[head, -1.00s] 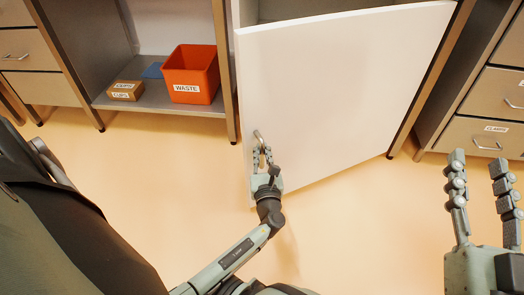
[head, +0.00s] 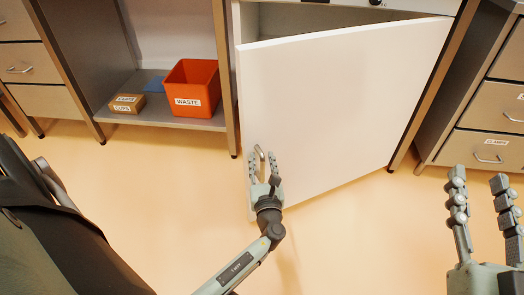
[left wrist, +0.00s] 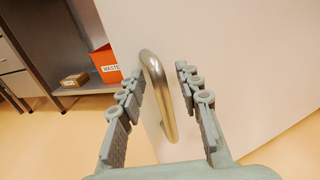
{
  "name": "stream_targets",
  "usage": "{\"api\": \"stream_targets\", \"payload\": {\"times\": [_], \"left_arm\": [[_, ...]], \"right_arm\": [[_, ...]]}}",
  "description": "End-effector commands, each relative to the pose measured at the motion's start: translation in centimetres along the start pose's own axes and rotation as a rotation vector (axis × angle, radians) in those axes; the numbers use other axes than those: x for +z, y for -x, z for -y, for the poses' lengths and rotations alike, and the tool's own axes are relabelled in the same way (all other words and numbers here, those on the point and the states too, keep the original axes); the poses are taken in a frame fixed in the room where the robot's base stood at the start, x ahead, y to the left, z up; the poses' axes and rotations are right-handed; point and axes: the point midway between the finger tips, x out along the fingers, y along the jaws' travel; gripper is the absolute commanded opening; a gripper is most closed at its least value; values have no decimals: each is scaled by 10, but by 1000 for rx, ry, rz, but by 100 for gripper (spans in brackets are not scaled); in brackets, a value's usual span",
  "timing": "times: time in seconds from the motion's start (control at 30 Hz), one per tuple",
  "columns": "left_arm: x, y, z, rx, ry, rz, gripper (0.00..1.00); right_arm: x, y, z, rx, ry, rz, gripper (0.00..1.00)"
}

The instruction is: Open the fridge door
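The white fridge door (head: 340,110) stands ajar, its left edge swung out toward me and the dark interior showing above its top edge. Its curved metal handle (left wrist: 159,95) is near the lower left of the door and also shows in the head view (head: 259,153). My left gripper (head: 262,166) is open around the handle. In the left wrist view the handle passes between the two fingers (left wrist: 165,82), close to the left finger with a gap to the right one. I cannot tell whether it touches. My right gripper (head: 479,180) is open and empty at the right.
An orange waste bin (head: 193,88) and a small brown box (head: 127,104) stand on the low shelf left of the fridge. Drawer cabinets stand at the far left (head: 30,60) and right (head: 485,125). The floor (head: 170,190) before the door is clear.

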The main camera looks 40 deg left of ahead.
Motion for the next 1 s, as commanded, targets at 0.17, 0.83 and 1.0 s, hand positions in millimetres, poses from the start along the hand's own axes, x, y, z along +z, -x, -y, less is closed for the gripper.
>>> {"api": "stream_targets", "payload": {"times": [0.17,0.83,1.0], "left_arm": [[37,0,-1,1,6,2,34],[82,0,-1,1,1,0,29],[82,8,8,-49,168,-42,8]], "right_arm": [[-1,0,0,-1,1,-1,40],[-1,0,0,-2,1,-2,40],[-1,0,0,-2,1,-2,40]]}}
